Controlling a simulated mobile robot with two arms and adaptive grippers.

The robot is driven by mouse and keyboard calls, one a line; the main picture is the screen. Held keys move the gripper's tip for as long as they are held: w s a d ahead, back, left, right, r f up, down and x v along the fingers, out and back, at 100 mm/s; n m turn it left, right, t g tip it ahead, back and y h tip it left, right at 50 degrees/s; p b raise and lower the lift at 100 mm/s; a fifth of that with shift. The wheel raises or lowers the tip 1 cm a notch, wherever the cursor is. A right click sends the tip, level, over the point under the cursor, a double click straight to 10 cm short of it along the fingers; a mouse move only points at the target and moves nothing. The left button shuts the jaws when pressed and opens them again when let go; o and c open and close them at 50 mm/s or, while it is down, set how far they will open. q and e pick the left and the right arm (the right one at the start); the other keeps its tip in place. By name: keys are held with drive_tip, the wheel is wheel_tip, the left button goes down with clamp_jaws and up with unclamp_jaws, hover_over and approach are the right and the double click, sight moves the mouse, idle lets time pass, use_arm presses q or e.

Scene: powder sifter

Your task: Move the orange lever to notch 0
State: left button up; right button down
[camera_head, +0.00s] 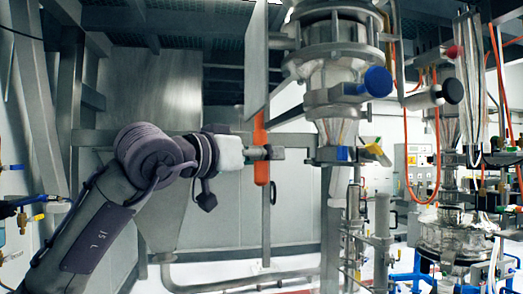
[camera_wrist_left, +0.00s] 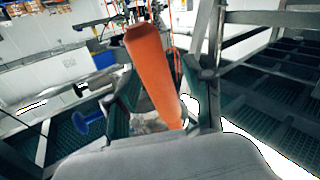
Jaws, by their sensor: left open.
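The orange lever (camera_head: 261,172) hangs upright in the middle of the head view, beside a grey vertical plate. My left gripper (camera_head: 273,153) reaches it from the left at about mid-height, and its fingers overlap the lever in this view. In the left wrist view the lever (camera_wrist_left: 153,75) stands between the two dark fingers of my left gripper (camera_wrist_left: 163,92). The fingers are apart, with a gap beside the lever; whether one touches it I cannot tell. No notch marking can be read. My right gripper is not in view.
A steel sifter column (camera_head: 336,70) stands just right of the lever, with a blue round knob (camera_head: 378,81) and a yellow-tipped clamp (camera_head: 377,153) sticking out. A steel frame bar runs behind my left arm. More pipes and hoses crowd the right side.

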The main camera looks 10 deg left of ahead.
use_arm(q)
clamp_jaws()
idle(0.3)
drive_tip(key=s+d+r+n+g+y+p, duration=0.1)
drive_tip(key=s+d+r+n+g+p, duration=0.1)
drive_tip(key=s, duration=0.5)
drive_tip(key=shift+s+d+r+n, duration=0.2)
drive_tip(key=shift+s+r+n, duration=0.2)
drive_tip(key=shift+r+n, duration=0.25)
unclamp_jaws()
drive_tip(key=shift+f, duration=0.1)
